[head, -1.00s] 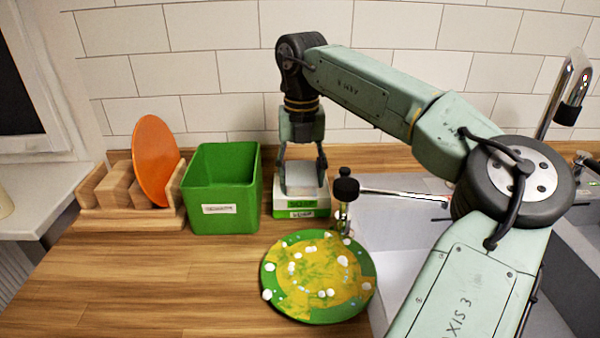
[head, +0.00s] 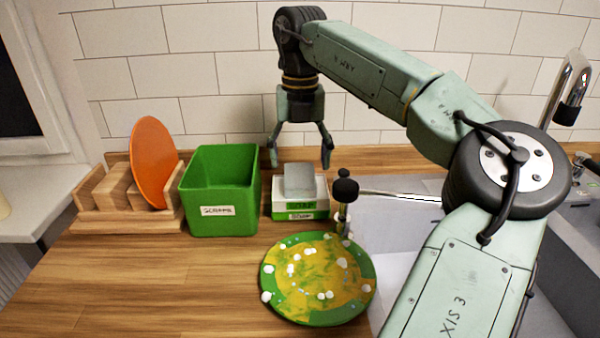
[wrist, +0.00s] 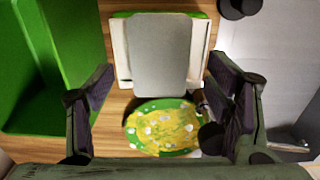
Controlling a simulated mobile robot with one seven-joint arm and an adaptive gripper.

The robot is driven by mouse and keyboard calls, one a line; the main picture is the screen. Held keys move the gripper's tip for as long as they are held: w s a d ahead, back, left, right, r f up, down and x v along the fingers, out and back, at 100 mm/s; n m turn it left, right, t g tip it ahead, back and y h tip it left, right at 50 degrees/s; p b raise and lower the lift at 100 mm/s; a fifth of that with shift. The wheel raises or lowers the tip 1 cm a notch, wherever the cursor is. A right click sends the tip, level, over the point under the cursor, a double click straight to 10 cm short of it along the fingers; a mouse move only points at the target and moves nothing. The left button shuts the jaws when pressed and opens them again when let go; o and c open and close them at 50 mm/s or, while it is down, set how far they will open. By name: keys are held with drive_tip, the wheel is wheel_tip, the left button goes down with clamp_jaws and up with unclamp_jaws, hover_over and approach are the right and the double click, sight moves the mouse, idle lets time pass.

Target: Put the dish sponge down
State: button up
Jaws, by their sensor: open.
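The dish sponge (head: 299,180) is a grey block lying on top of the white and green soap box (head: 300,204) at the back of the counter. In the wrist view the sponge (wrist: 160,55) sits between and beyond the fingers, on the box's white top. My gripper (head: 299,160) is open and empty, raised above and behind the sponge, with its fingers spread and apart from it. In the wrist view the gripper's fingers (wrist: 162,120) stand wide on both sides.
A green bin labelled for scraps (head: 222,212) stands left of the box. A wooden rack holds an orange plate (head: 154,160). A green plate with yellow smears and white suds (head: 318,278) lies in front, beside the sink (head: 390,240). The front-left counter is bare.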

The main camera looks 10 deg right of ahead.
sight(300, 174)
wheel_tip(300, 174, up, 8)
idle(0.5)
